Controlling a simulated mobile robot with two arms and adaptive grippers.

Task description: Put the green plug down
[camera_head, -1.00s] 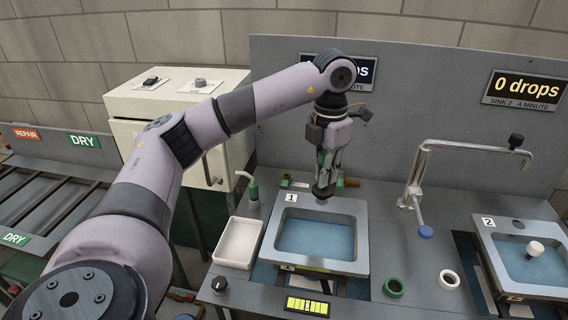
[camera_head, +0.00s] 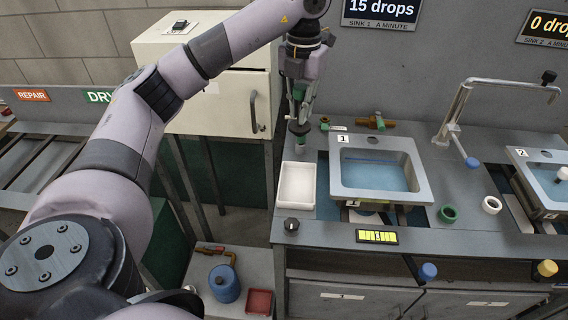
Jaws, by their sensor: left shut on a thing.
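My left gripper (camera_head: 300,118) points down behind the white tray, to the left of sink 1 (camera_head: 347,178). It is shut. A bit of green, apparently the green plug (camera_head: 298,92), shows between its fingers, and a dark grey round end sits at the tips. The fingers hide most of it. Sink 1 holds blue water. My right gripper is not in view.
The white tray (camera_head: 283,187) is empty. Sink 2 (camera_head: 525,165) holds a white knobbed plug (camera_head: 563,173). A cream cabinet (camera_head: 205,100) stands left.

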